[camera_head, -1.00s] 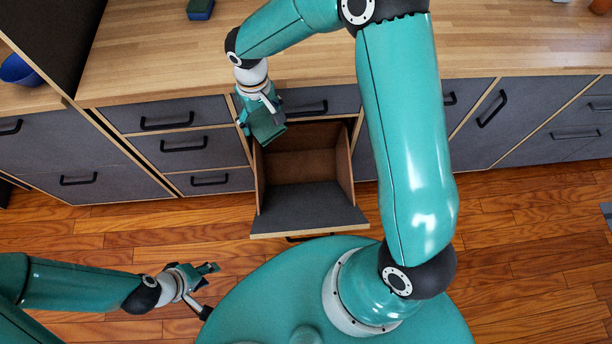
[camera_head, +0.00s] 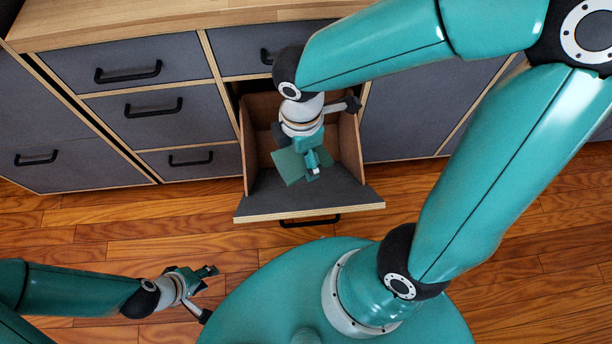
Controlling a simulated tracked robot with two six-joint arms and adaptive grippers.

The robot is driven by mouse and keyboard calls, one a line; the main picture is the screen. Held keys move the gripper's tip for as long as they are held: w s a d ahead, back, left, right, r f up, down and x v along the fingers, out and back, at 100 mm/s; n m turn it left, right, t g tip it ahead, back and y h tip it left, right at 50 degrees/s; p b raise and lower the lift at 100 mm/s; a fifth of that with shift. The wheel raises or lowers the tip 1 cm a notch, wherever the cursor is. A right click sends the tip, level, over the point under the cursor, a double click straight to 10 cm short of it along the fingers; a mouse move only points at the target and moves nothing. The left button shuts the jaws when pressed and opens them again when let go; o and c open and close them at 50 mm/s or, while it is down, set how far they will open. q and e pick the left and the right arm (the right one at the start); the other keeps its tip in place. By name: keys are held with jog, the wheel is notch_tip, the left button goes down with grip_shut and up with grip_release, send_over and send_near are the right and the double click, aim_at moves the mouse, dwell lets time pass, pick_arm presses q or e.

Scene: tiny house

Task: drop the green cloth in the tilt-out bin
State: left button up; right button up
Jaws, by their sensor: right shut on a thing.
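The tilt-out bin (camera_head: 352,192) is tipped open from the cabinet front, with brown inner walls and a dark front panel edged in light wood. My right gripper (camera_head: 312,172) reaches down over the bin's opening and is shut on the green cloth (camera_head: 287,167). The cloth is a flat, dark green piece at the fingers, in front of the bin's inside. I cannot tell how deep it is in the bin. The arm hides part of the bin's back. My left gripper (camera_head: 212,292) is open and empty, low over the floor at the lower left.
Grey drawers (camera_head: 150,108) with black handles stand left of the bin, under a wooden counter (camera_head: 130,22). A closed grey cabinet front (camera_head: 415,115) is on the right. The wooden floor (camera_head: 150,232) in front is clear.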

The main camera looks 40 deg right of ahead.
jog(key=shift+s+d+f+n+b, duration=0.1)
jog(key=shift+s+f+n+b, duration=0.65)
jog(key=shift+s+f+n, duration=0.35)
pick_arm(q)
jog(key=shift+f+b, duration=1.5)
jog(key=shift+f, duration=1.4)
pick_arm(e)
jog(key=w+d+f, duration=0.5)
jog(key=w, duration=0.3)
jog(key=shift+w, duration=0.2)
jog(key=o, duration=0.8)
pick_arm(q)
jog(key=shift+s, duration=0.1)
pick_arm(e)
jog(key=shift+s, duration=0.1)
pick_arm(q)
jog(key=shift+r, duration=0.1)
pick_arm(e)
jog(key=shift+r, duration=0.1)
